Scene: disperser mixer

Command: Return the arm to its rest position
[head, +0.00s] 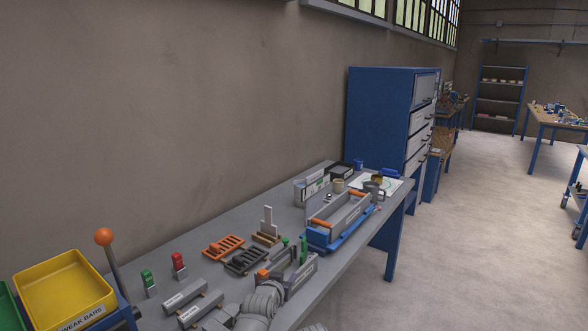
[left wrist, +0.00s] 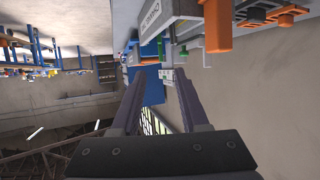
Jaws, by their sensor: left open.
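My left arm comes up from the bottom edge of the head view, at the table's front side. My left gripper shows in the left wrist view (left wrist: 160,78), where its two dark fingers are apart with nothing between them. The fingers point toward the blue cabinet, and that view is upside down. My right gripper is in neither view.
A grey workbench (head: 228,268) runs along the wall. On it are a yellow bin (head: 64,290), an orange-knobbed lever (head: 104,238), an orange rack (head: 223,246), a grey tray with orange handles (head: 340,218) and several small parts. A blue cabinet (head: 378,110) stands beyond.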

